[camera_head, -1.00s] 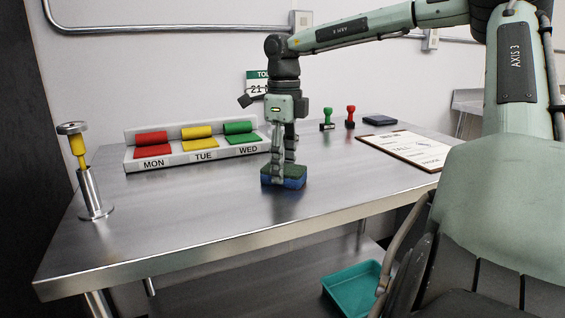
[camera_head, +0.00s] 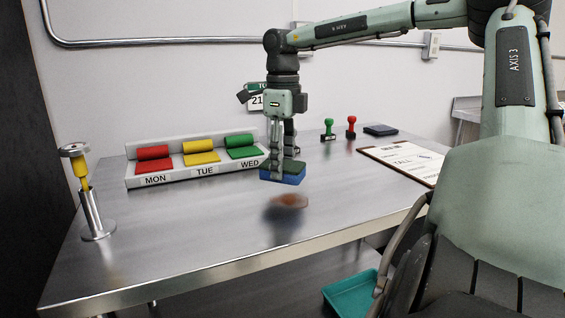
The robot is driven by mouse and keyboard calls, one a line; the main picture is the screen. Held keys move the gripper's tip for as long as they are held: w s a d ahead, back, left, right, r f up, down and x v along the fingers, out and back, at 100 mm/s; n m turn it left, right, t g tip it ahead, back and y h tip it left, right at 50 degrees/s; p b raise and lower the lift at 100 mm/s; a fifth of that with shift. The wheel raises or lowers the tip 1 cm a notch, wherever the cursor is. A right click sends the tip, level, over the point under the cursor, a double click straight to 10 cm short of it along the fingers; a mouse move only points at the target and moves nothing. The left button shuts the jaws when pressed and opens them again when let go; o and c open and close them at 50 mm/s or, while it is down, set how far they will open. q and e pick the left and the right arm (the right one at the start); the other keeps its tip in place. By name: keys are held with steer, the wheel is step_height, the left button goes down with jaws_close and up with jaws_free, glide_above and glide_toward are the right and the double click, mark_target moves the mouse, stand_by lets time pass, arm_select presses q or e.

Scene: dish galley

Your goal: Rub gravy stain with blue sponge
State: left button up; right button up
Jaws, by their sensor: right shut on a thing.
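My right gripper (camera_head: 284,172) is shut on the blue sponge (camera_head: 288,180), which has a dark green top layer and a blue lower layer. It holds the sponge a little above the steel table (camera_head: 190,230). A brown gravy stain (camera_head: 291,201) shows on the table just below and slightly in front of the sponge. A dark reflection or shadow lies in front of the stain. My left gripper is not in view.
A day rack (camera_head: 200,172) with red, yellow and green rolls stands behind to the left. A metal stand with a yellow-handled tool (camera_head: 80,168) is at far left. Green (camera_head: 328,129) and red (camera_head: 351,127) stamps, a dark pad (camera_head: 380,130) and a clipboard (camera_head: 372,153) lie right. A teal bin (camera_head: 350,294) sits below.

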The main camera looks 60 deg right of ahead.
steer(key=shift+r+p, duration=0.35)
steer(key=shift+r, duration=1.55)
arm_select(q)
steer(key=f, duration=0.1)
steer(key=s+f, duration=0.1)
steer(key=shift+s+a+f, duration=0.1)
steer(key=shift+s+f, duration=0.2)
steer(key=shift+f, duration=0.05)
